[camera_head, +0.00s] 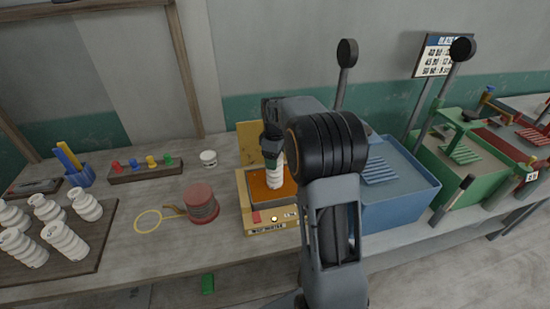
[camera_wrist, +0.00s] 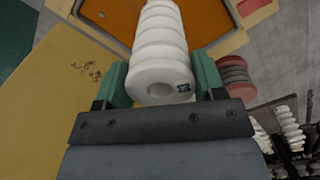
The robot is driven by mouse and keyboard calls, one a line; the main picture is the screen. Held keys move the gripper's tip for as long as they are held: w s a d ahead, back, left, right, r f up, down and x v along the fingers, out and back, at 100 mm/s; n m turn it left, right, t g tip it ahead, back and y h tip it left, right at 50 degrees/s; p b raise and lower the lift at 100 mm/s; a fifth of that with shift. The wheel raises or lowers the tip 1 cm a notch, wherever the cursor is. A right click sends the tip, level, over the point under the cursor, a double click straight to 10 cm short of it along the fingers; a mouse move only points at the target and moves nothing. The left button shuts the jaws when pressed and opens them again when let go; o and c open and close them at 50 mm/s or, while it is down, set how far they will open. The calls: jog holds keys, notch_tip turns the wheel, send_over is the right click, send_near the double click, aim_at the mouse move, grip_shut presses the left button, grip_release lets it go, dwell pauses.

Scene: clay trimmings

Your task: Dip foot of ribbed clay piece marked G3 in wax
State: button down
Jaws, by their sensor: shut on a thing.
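My gripper (camera_head: 272,148) is shut on a white ribbed clay piece (camera_head: 275,178), which hangs roughly upright over the orange wax (camera_head: 257,187) of the wax melter (camera_head: 262,227). The piece's lower end is at or very near the wax; I cannot tell how deep. In the wrist view the green fingers (camera_wrist: 161,82) grip both sides of the piece (camera_wrist: 158,45) near its holed end. A small dark mark (camera_wrist: 183,88) shows on that end, too small to read. The melter's yellow lid (camera_head: 249,140) stands open behind.
A red round pot (camera_head: 201,203) and a yellow hoop (camera_head: 148,221) lie between. A blue tub (camera_head: 400,205) and green tub (camera_head: 470,180) stand at right. A white jar (camera_head: 208,158) is behind.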

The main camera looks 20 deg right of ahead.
notch_tip(320, 180, up, 6)
jog(key=p, duration=0.4)
jog(key=shift+r+p, duration=0.25)
jog(key=shift+p, duration=0.05)
dwell(1.3)
